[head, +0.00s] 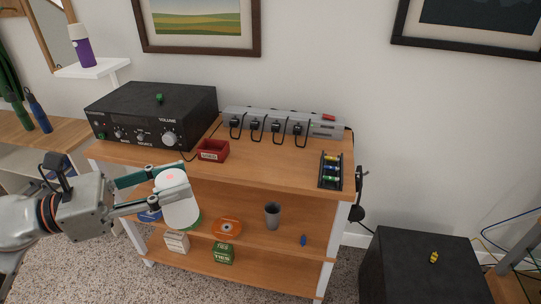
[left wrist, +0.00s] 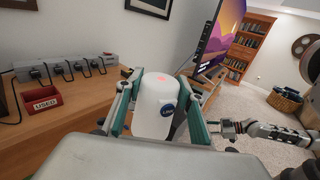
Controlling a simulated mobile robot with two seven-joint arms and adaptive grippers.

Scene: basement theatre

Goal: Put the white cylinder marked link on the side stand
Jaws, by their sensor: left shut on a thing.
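The cylinder is held upright in front of the wooden shelf unit. My right gripper (left wrist: 229,129) shows small in the left wrist view.
The shelf unit's top (head: 265,172) carries a black amplifier (head: 150,115), a power strip (head: 280,122), a red bin (head: 213,151) and a battery rack (head: 331,170). A grey cup (head: 272,215) stands on the shelf below. A black box (head: 420,265) stands at right.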

